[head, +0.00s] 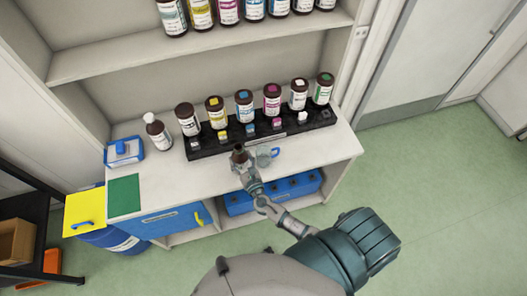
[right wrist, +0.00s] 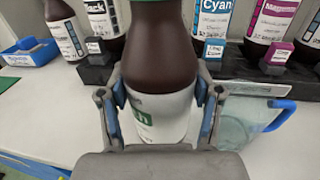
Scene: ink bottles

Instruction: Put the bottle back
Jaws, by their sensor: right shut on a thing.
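My right gripper (head: 245,168) is shut on a dark brown bottle (head: 239,154) and holds it over the counter, in front of the black rack (head: 205,149). In the right wrist view the bottle (right wrist: 155,50) is upright between the fingers (right wrist: 160,115), with a white label with green print and a green edge at the top. The rack has a row of brown bottles behind it, with yellow (head: 215,112), cyan (head: 244,106), magenta (head: 272,100) and green (head: 323,88) markings among them. My left gripper is not in view.
A clear jug with a blue handle (head: 265,157) stands just right of the held bottle. A white-capped bottle (head: 158,133) stands left of the rack, near a blue tray (head: 123,150). A green mat (head: 124,195) lies at the counter's left. More bottles (head: 228,11) fill the shelf above.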

